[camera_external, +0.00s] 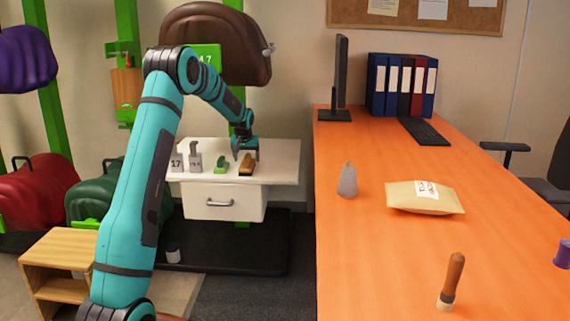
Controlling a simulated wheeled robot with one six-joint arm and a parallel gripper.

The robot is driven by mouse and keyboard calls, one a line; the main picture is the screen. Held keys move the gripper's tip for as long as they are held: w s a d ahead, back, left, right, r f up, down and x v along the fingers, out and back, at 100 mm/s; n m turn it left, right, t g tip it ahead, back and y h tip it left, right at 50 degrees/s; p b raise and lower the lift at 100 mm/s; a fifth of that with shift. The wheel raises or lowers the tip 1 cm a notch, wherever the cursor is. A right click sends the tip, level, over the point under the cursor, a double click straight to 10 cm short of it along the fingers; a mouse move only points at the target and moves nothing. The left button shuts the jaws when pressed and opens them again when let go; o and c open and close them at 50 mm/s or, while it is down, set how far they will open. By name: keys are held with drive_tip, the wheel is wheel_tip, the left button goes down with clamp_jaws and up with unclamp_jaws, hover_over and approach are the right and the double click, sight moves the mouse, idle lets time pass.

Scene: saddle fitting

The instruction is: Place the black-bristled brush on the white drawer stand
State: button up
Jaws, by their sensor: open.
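The white drawer stand (280,162) is in the middle of the view, with a white top and one drawer with a metal handle. A small brown wooden piece with a dark lower edge, which looks like the black-bristled brush (246,167), rests on the stand's top. My gripper (244,155) is open just above and behind it, fingers pointing down. I cannot tell whether the fingers touch the brush. Its bristles are too small to make out clearly.
On the stand's top left are a green item (221,165), a grey item (195,158) and a tag marked 17 (176,162). The stand's right side is clear. An orange desk (380,270) to the right holds a wooden-handled tool (453,280), a cone (347,181) and a parcel (425,198).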

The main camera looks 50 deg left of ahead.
drive_tip(key=v, duration=0.8)
drive_tip(key=shift+r, duration=0.2)
drive_tip(key=shift+d+r, duration=0.2)
drive_tip(key=s+d+r+m+t, duration=0.25)
drive_tip(key=s+d+r, duration=0.35)
drive_tip(key=d+r, duration=0.9)
drive_tip(key=s+d+r+m+t, duration=0.2)
drive_tip(key=s+d+r+t, duration=0.25)
drive_tip(key=d+r, duration=1.1)
drive_tip(key=s+d+r+m+t+h, duration=0.1)
drive_tip(key=s+d+r+m+t, duration=0.1)
drive_tip(key=s+d, duration=0.9)
drive_tip(key=s+d+r+m+t+h, duration=0.2)
drive_tip(key=s+d+r+t, duration=0.2)
drive_tip(key=s+d, duration=0.7)
drive_tip(key=s+t, duration=0.1)
drive_tip(key=s, duration=0.7)
drive_tip(key=shift+s+d, duration=0.3)
drive_tip(key=shift+s, duration=0.05)
